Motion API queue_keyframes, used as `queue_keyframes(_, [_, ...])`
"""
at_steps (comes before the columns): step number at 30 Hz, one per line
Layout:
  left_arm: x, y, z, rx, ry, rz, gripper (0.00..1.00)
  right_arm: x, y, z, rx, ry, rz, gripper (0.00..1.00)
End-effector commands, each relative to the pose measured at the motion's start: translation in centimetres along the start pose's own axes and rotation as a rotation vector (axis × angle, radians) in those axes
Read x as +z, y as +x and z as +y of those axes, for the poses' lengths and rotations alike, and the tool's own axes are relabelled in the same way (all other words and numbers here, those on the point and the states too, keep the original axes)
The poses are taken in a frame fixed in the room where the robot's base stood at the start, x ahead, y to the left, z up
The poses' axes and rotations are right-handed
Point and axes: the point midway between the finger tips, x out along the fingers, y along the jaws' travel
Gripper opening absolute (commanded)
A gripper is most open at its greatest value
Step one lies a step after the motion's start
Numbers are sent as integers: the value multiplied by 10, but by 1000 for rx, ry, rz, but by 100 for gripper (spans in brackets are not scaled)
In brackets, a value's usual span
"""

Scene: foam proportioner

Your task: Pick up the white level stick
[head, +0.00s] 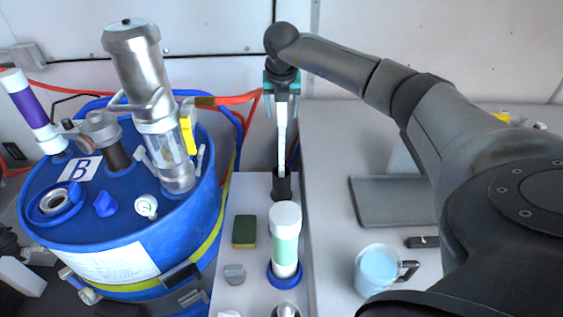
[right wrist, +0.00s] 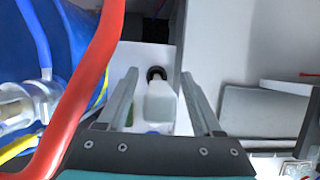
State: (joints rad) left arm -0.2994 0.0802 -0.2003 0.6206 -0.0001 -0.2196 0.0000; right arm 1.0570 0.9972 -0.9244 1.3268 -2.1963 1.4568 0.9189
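The white level stick (head: 281,125) stands upright in a black holder (head: 281,187) on the grey ledge behind the green-and-white cylinder. My right gripper (head: 282,98) is above the holder, pointing down, with a finger on each side of the stick's upper part. In the right wrist view, the stick (right wrist: 159,101) shows end-on as a pale block between the fingers of the right gripper (right wrist: 160,90). There is a gap on both sides, so the gripper is open. The black holder shows beyond it (right wrist: 156,73). My left gripper is not in view.
A blue drum (head: 122,205) with metal fittings stands at the left, with a red hose (head: 235,99) running close to my right gripper. A green-and-white cylinder (head: 285,240), a sponge (head: 244,232), a mug (head: 379,270) and a grey tray (head: 395,202) are nearby.

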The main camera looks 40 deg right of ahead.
Motion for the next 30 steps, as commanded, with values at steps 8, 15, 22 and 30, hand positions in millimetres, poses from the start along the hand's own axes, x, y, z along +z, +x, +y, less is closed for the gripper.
queue_keyframes(8, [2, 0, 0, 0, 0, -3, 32, 0, -1, 0, 1, 0, 0, 36])
queue_keyframes(15, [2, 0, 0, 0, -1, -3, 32, 0, -1, 0, 1, 0, 0, 9])
queue_keyframes(22, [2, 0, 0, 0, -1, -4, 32, 0, -1, 0, 1, 1, -1, 0])
queue_keyframes(30, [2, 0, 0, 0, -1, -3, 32, 0, -1, 0, 1, 1, -1, 0])
